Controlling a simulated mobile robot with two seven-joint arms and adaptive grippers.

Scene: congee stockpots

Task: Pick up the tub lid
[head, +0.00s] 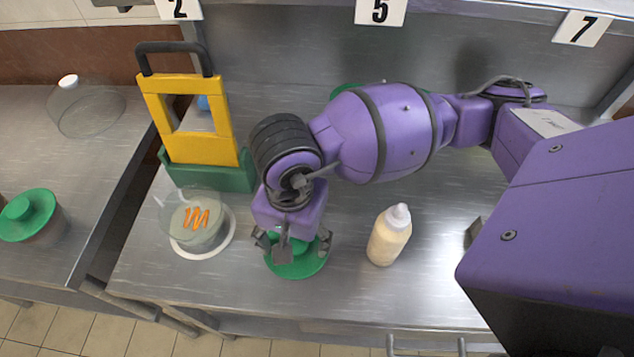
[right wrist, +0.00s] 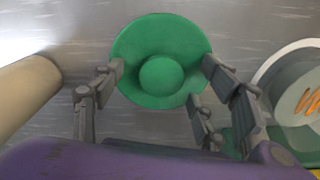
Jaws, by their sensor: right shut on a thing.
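The tub lid (head: 312,268) is a round green disc with a domed knob, low over the steel counter. It shows in the right wrist view (right wrist: 160,32), with the knob in its middle. My right gripper (head: 291,248) reaches down from above and is shut on the lid. In the right wrist view my right gripper (right wrist: 163,85) has its fingers on both sides of the knob, near the rim. The head view does not show clearly whether the lid touches the counter. My left gripper is not in view.
A clear tub with orange stripes (head: 197,218) stands close left of the lid. A cream squeeze bottle (head: 389,237) stands to the right. A yellow and green holder (head: 190,150) is behind. Another green-lidded tub (head: 28,213) and a clear jug (head: 88,108) are on the left counter.

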